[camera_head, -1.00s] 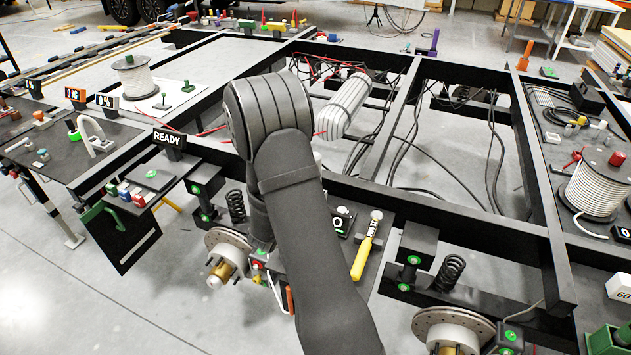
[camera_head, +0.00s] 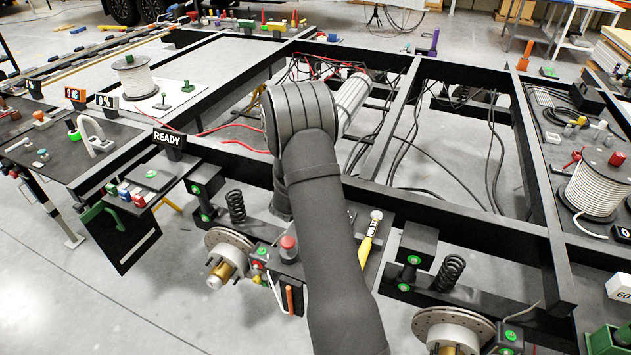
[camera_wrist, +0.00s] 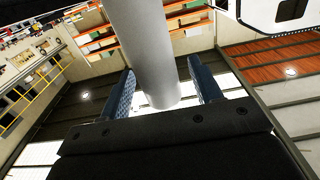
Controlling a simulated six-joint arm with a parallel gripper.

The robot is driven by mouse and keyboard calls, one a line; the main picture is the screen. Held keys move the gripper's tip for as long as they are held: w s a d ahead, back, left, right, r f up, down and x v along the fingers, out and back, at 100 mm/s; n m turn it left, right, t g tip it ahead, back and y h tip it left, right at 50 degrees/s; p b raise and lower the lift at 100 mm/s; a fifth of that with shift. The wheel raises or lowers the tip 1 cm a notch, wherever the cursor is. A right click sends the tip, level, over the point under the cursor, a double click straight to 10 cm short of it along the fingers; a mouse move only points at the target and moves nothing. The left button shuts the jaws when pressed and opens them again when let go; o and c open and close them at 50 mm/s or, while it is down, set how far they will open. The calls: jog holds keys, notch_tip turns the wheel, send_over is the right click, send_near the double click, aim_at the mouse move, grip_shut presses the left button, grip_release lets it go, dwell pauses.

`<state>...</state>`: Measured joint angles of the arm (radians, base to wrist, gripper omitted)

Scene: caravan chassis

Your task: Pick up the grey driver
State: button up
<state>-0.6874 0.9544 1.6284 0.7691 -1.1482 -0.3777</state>
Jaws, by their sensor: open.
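My gripper (camera_wrist: 161,68) shows in the wrist view as two blue textured fingers, apart, above a dark palm. A large smooth light-grey cylinder (camera_wrist: 145,50) comes down from the top edge and its rounded end appears between the fingers. I cannot tell what it is or whether it touches them. In the head view my arm hides the gripper. I cannot make out a grey driver for certain there. A yellow-handled tool (camera_head: 367,242) lies on the chassis just right of my arm, partly covered by it.
The black chassis frame (camera_head: 450,208) spans the middle, with loose black cables in its bays. A ribbed white cylinder (camera_head: 355,97) lies behind my arm. A red-topped button (camera_head: 289,245) and a brake disc (camera_head: 225,245) are left of it. A READY sign (camera_head: 168,138) stands farther left.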

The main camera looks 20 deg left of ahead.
jog(key=shift+c, duration=0.2)
grip_shut()
jog(key=shift+r, duration=0.15)
